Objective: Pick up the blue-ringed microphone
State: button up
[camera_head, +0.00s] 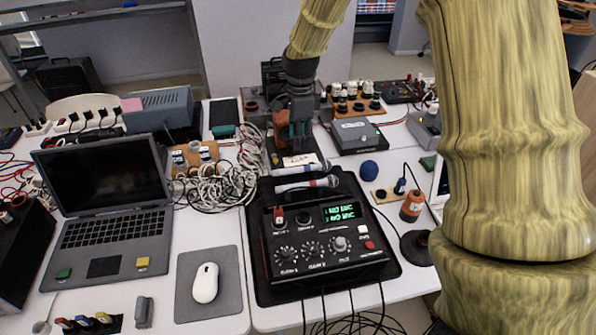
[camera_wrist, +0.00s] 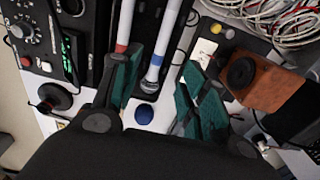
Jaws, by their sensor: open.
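The blue-ringed microphone (camera_wrist: 167,35) has a white handle, a blue band and a grey mesh head. In the wrist view it lies between my two teal fingers, with its head toward my palm. My gripper (camera_wrist: 163,64) is open and empty; whether the fingers are down beside the handle or still above it I cannot tell. A second white microphone with a red ring (camera_wrist: 126,22) lies to its left, partly hidden by my left finger. In the head view my gripper (camera_head: 296,148) points down behind the black mixer, near a white microphone (camera_head: 300,186).
The black mixer (camera_head: 325,240) stands in front of the microphones. A blue ball (camera_head: 369,171) is to the right, and tangled cables (camera_head: 225,182) lie to the left. A brown speaker box (camera_wrist: 265,80) is close to my right finger. A laptop (camera_head: 110,230) stands at left.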

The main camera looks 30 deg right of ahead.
aim_at(301, 167)
jog(key=shift+d+f+p, duration=0.1)
jog(key=shift+f+p, duration=0.9)
jog(key=shift+f, duration=4.75)
grip_shut()
